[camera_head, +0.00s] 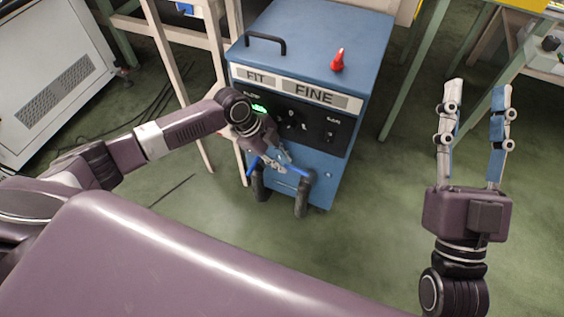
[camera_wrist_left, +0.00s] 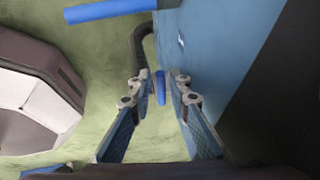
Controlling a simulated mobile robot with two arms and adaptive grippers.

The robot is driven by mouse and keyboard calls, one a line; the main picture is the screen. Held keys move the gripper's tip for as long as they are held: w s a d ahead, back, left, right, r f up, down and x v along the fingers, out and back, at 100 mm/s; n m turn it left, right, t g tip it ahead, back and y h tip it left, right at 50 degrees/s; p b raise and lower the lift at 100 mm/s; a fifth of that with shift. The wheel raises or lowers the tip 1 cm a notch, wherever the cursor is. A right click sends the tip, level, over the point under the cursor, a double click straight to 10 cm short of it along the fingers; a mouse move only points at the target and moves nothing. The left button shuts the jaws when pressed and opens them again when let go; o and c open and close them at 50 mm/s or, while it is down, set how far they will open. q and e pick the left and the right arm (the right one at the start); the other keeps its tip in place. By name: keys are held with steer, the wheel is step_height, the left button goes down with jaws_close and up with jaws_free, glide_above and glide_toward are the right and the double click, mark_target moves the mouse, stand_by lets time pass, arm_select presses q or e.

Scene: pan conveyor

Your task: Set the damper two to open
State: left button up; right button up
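A blue machine (camera_head: 310,40) has a black front panel and two dark hoses low on its front. A blue handle (camera_head: 252,166) shows at the left hose, and another blue handle (camera_head: 293,171) shows at the right hose; I see no number on either. My left gripper (camera_head: 274,165) is low in front of the machine, partly hiding the handles. In the left wrist view its fingers (camera_wrist_left: 160,80) are apart, with a short blue piece (camera_wrist_left: 160,88) seen between them; contact is not clear. A longer blue bar (camera_wrist_left: 110,10) lies at the top. My right gripper (camera_head: 477,88) is open and empty, right of the machine.
The machine carries FIT and FINE labels (camera_head: 313,96), a red knob (camera_head: 338,61) and a black handle (camera_head: 265,44) on top. A wooden frame (camera_head: 170,55) stands left of it, close to my left arm. Green floor (camera_head: 365,220) is clear at front right.

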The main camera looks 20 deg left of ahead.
arm_select(q)
steer(key=shift+f, duration=0.2)
arm_select(e)
steer(key=shift+s+r, duration=0.25)
steer(key=shift+r, duration=0.05)
arm_select(q)
steer(key=shift+c, duration=0.4)
jaws_close()
arm_select(e)
steer(key=shift+w, duration=0.1)
